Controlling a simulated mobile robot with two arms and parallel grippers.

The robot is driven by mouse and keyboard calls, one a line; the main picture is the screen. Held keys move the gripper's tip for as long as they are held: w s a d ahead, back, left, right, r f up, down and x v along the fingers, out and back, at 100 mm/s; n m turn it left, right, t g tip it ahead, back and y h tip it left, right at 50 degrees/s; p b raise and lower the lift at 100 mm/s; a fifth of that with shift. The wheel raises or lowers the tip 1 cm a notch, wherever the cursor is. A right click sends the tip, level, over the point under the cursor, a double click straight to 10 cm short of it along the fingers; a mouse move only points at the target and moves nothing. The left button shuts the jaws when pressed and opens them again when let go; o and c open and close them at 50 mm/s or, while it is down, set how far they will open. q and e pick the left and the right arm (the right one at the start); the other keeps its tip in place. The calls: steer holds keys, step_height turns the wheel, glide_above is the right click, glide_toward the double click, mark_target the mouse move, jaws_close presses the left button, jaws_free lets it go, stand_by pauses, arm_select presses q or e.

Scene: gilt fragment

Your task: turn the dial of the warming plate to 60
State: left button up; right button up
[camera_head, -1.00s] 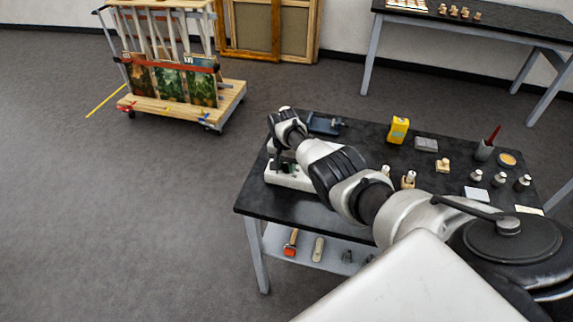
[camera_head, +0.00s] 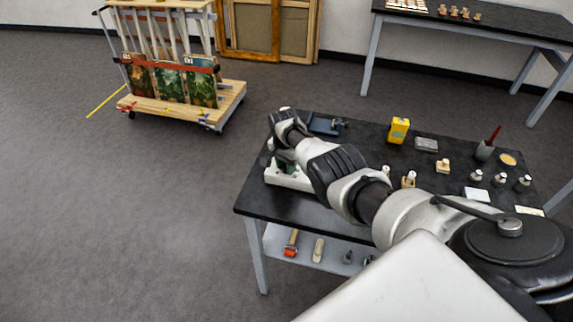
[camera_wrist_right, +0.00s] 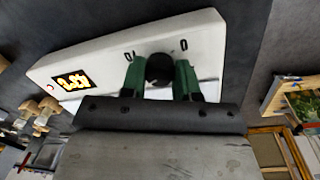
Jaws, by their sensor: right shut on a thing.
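The warming plate is a white slab (camera_head: 287,180) at the left end of the dark table, mostly behind my right arm. In the wrist view the white plate (camera_wrist_right: 208,38) shows its front face with a lit orange display (camera_wrist_right: 73,80), whose digits I cannot read surely. Its round black dial (camera_wrist_right: 159,67) sits between the green fingers of my right gripper (camera_wrist_right: 160,78), one on each side, and the gripper is shut on it. In the head view the right gripper (camera_head: 284,158) is at the plate, its fingertips largely hidden. My left gripper is not in view.
The table (camera_head: 330,206) also holds a dark blue device (camera_head: 324,125), a yellow container (camera_head: 398,130), a grey block (camera_head: 426,145) and several small bottles to the right. A lower shelf (camera_head: 330,252) holds tools. A cart with paintings (camera_head: 170,90) stands far left.

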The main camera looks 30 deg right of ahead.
mark_target(285, 165)
steer(key=o, duration=0.9)
steer(key=shift+r, duration=0.1)
steer(key=shift+r, duration=0.25)
step_height(285, 165, up, 3)
steer(key=shift+w+f+p, duration=0.1)
steer(key=shift+w+p, duration=0.05)
steer(key=shift+p, duration=0.85)
steer(key=r, duration=0.7)
steer(key=shift+w+a+r, duration=0.1)
steer(key=shift+w+r, duration=0.1)
